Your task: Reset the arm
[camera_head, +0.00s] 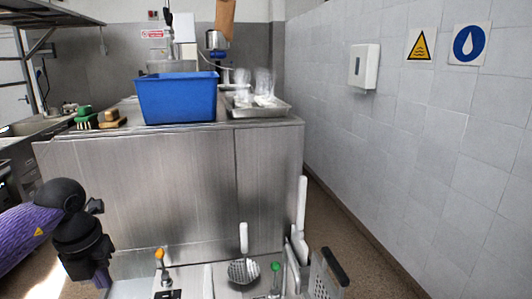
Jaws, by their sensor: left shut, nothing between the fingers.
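My left arm, in a purple sleeve with a black wrist, comes in at the lower left of the head view. My left gripper (102,277) points down at the lower left, beside the left end of the low steel surface (135,263). It is shut and holds nothing. My right gripper is not in view. A white perforated basket (322,276) with a black handle stands at the bottom, right of centre, partly cut off by the picture's edge.
A steel counter (180,185) stands ahead, with a blue bin (178,100), a metal tray (262,111) of clear glassware and brushes (87,119) on top. A perforated skimmer (243,271) lies on the low surface. A tiled wall (430,150) bounds the right; floor shows beside it.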

